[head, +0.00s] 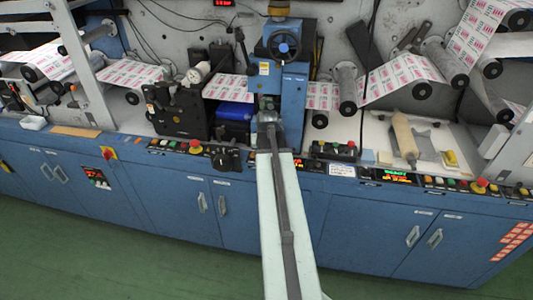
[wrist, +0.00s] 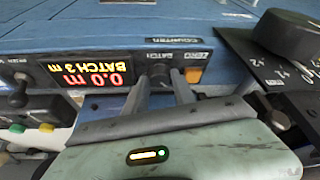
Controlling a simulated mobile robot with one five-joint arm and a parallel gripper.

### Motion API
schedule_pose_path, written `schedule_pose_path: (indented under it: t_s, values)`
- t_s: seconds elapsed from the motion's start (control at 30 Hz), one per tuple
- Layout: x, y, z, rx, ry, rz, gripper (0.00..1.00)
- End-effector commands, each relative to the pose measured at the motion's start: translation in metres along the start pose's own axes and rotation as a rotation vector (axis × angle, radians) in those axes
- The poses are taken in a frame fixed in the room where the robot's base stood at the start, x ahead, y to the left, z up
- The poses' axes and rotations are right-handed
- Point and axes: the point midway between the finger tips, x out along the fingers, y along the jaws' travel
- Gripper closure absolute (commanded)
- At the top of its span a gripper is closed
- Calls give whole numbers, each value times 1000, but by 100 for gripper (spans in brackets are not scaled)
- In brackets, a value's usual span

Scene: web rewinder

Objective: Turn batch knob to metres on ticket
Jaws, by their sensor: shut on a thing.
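The counter display (wrist: 93,99) appears upside down in the wrist view and reads 0.0 m in red and BATCH 3 m in yellow. In the head view my arm covers the knob and fingertips. A white card (head: 342,171) is on the console front right of my arm; its writing is too small to read, so I cannot tell if it is the ticket.
An orange button (wrist: 193,75) marked ZERO sits close beside the knob. A large black dial (wrist: 288,36) stands on a scaled plate nearby. A toggle switch (wrist: 17,95) and a green button (wrist: 17,128) lie left. Green floor (head: 140,255) before the cabinets is clear.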

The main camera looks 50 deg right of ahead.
Motion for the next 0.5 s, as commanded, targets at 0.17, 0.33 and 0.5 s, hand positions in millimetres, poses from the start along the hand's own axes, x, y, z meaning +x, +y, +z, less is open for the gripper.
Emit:
schedule_pose_path:
  t_s: [0.17, 0.33, 0.5]
  values:
    - [0, -3, 3, 0, -8, -6, 100]
    - [0, -3, 2, -1, -5, -6, 48]
    - [0, -2, 1, -1, -3, -5, 48]
